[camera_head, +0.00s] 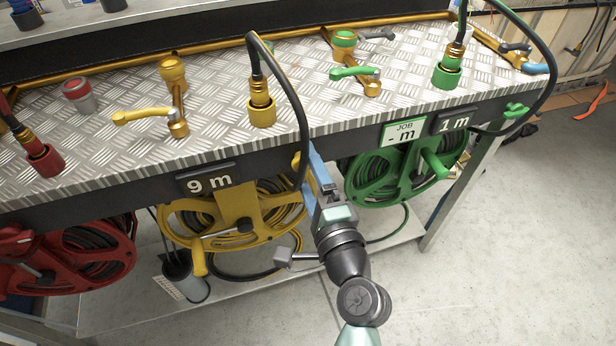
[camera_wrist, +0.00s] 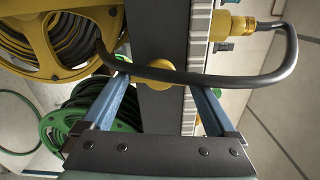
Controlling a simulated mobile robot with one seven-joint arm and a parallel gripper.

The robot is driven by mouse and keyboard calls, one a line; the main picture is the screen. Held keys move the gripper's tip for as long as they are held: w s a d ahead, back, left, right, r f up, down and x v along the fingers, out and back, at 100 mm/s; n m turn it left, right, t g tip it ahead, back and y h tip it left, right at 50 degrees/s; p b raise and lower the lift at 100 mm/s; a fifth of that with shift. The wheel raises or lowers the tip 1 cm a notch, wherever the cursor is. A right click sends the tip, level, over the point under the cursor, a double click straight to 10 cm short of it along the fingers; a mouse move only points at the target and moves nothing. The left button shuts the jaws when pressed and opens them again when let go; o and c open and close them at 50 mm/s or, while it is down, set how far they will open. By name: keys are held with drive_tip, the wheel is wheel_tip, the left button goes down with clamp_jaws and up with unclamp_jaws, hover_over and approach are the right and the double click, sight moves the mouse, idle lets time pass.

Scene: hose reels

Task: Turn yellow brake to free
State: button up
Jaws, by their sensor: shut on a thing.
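The yellow brake (camera_head: 296,160) is a small yellow handle on the bench's dark front edge, right of the 9 m sign. In the wrist view its round yellow part (camera_wrist: 156,67) shows between my fingers, partly covered by a black hose (camera_wrist: 210,78). My gripper (camera_head: 306,165) is at the brake, with its blue fingers apart on either side of it. In the wrist view my gripper (camera_wrist: 160,82) appears shut on the brake, but the hose hides much of the contact. The brake's exact angle cannot be told.
The black hose arcs over the edge close to my fingers. The yellow reel (camera_head: 235,215) hangs left of my gripper, the green reel (camera_head: 375,180) right. A green brake (camera_head: 516,111) sits at the right end. The treadplate top (camera_head: 215,130) carries valves and couplings. Floor at right is mostly clear.

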drive_tip(key=shift+f+n+b, duration=0.1)
drive_tip(key=shift+n+b, duration=0.25)
drive_tip(key=shift+n, duration=0.25)
drive_tip(key=o, duration=1)
drive_tip(key=v, duration=1.3)
drive_tip(key=shift+b, duration=0.3)
